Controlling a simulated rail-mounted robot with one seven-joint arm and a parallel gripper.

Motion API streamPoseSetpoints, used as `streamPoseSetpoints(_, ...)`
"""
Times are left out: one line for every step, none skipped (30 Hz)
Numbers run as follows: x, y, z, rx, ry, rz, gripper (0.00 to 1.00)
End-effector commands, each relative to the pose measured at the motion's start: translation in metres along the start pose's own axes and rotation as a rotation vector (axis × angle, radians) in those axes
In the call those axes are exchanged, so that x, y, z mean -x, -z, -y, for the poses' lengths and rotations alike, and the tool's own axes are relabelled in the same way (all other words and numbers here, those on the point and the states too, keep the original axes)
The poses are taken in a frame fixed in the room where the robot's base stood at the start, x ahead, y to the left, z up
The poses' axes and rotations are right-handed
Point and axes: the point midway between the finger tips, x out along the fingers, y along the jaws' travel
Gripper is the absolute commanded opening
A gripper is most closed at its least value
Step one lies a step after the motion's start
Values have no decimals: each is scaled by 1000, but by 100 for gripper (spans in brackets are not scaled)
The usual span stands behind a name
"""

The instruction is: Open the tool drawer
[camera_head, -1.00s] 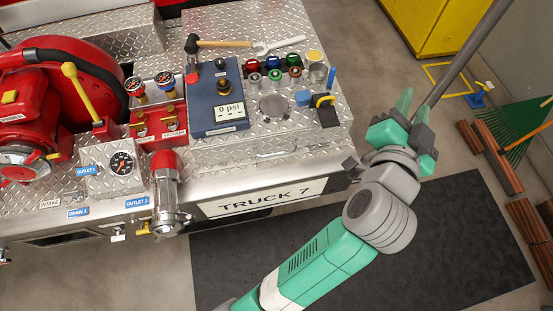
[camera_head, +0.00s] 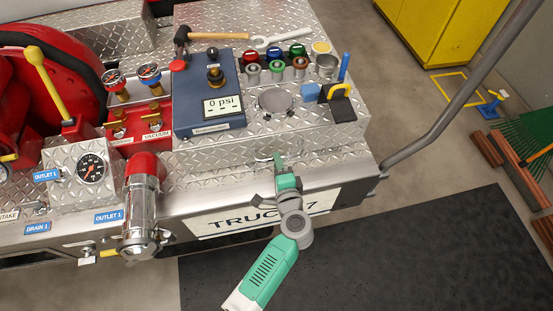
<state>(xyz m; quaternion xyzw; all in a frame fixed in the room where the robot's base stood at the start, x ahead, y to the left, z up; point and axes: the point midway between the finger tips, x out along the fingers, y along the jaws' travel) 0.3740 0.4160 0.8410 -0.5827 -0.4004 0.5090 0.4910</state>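The tool drawer seems to be the diamond-plate front (camera_head: 325,164) of the raised deck, above the TRUCK 7 plate. Its thin silver handle (camera_head: 262,155) is partly covered by my gripper. My gripper (camera_head: 279,163) is at the right part of the handle, with its fingers pointing toward the drawer front. The fingers overlap in this view, so their gap and any contact with the handle are hidden. No gap shows at the drawer front.
A chrome outlet with a red top (camera_head: 142,200) stands left of my arm. A blue 0 psi box (camera_head: 208,105), a hammer (camera_head: 181,40) and several coloured-ring cylinders sit on the deck. A grey rail (camera_head: 450,100) rises at right. The dark floor mat (camera_head: 420,245) is clear.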

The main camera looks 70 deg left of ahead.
Motion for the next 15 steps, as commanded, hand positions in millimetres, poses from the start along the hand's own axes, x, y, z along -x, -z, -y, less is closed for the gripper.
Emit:
streamPoseSetpoints(-9,0,-2,2,0,1,31)
streamPoseSetpoints(-14,0,-2,1,0,1,31)
streamPoseSetpoints(-19,0,-1,2,1,0,31)
streamPoseSetpoints(-22,0,-1,1,0,0,31)
streamPoseSetpoints(-24,0,-1,1,0,0,31)
streamPoseSetpoints(-27,0,-1,1,0,0,31)
streamPoseSetpoints(-28,0,0,1,0,-1,31)
streamPoseSetpoints(-29,1,0,1,0,-1,31)
streamPoseSetpoints(-30,1,0,1,0,-2,31)
streamPoseSetpoints(-30,1,0,1,0,-2,31)
streamPoseSetpoints(-30,1,0,1,0,-2,31)
streamPoseSetpoints(-30,1,0,1,0,-2,31)
streamPoseSetpoints(-30,1,0,1,0,-2,31)
streamPoseSetpoints(-30,1,0,1,0,-2,31)
streamPoseSetpoints(-30,1,0,1,0,-2,29)
